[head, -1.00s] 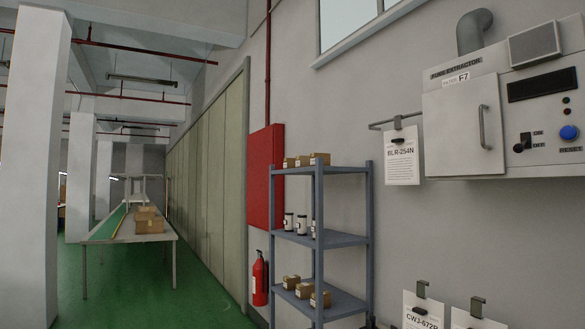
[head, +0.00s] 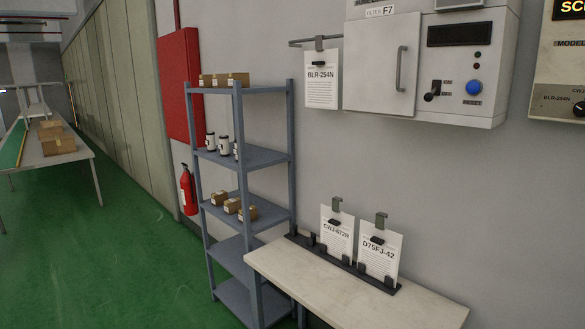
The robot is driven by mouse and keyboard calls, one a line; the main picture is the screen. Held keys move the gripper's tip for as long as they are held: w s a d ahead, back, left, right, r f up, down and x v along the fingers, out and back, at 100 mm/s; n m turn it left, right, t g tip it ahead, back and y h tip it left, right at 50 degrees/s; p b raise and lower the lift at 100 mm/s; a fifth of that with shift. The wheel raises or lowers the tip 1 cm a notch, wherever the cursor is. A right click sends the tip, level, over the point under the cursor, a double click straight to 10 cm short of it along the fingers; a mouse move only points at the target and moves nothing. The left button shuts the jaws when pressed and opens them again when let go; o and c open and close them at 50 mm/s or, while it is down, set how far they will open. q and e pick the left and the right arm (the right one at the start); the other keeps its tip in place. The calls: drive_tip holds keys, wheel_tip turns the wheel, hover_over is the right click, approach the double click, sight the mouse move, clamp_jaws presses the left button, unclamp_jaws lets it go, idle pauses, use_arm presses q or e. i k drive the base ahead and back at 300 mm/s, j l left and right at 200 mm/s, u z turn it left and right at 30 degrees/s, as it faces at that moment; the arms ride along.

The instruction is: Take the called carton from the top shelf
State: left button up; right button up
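A blue-grey metal shelf unit (head: 240,175) stands against the wall, left of centre. A card reading BLR-254N (head: 321,85) hangs from a bar on the wall right of the shelf. Neither of my grippers is in view.
Black-lidded jars (head: 223,146) and more cartons (head: 231,205) stand on lower shelves. A table (head: 360,290) with cards CWJ-672R (head: 337,240) and D75FJ-42 (head: 380,254) is at the right. A fume extractor (head: 430,65) is above. A fire extinguisher (head: 187,190) is left. Green floor is clear at left.

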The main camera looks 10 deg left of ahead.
sight(206, 80)
drive_tip(key=i+j+u, duration=0.95)
drive_tip(key=i+u, duration=0.45)
drive_tip(key=k+j, duration=0.05)
